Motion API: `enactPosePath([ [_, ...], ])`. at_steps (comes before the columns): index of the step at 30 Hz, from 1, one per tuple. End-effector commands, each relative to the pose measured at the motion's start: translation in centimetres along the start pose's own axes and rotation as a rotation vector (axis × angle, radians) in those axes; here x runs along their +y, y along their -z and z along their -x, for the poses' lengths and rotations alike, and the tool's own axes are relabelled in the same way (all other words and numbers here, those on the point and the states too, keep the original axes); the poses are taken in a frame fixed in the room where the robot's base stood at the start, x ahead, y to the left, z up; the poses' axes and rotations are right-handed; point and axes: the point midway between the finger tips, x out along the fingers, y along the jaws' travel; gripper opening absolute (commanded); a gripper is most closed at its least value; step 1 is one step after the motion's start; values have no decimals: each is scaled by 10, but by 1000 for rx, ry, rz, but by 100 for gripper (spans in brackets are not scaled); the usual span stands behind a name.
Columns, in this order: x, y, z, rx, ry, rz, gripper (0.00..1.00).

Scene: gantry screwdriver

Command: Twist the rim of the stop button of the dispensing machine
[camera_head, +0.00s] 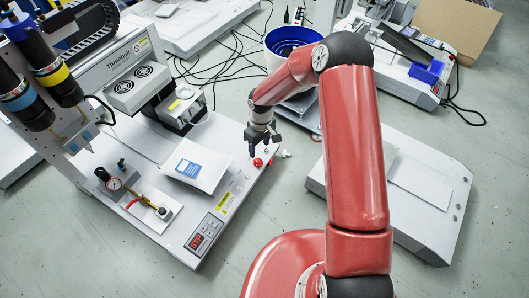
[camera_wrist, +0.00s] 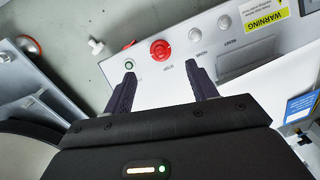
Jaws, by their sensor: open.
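The stop button is a red round knob (camera_wrist: 160,50) on the front edge panel of the dispensing machine (camera_wrist: 235,30). In the head view the red button (camera_head: 258,162) sits at the right end of the machine (camera_head: 215,210). My gripper (camera_wrist: 163,75) is open, with its two dark fingers apart and nothing between them. In the wrist view the button lies just beyond the fingertips, between their lines. In the head view my gripper (camera_head: 262,148) is close to the button, apparently just above it. I cannot tell whether they touch.
Beside the red button are a green-ringed button (camera_wrist: 129,66) and pale buttons (camera_wrist: 195,34). A yellow warning label (camera_wrist: 264,17) is further along. A white packet with a blue label (camera_head: 195,166) lies on the machine's bed.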

Motion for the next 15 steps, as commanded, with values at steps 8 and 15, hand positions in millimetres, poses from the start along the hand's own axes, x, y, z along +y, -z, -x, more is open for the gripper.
enactPosePath([
  [8, -2, 1, -37, -2, 8, 5, 57],
  [15, -1, 1, -72, -1, 7, 3, 57],
])
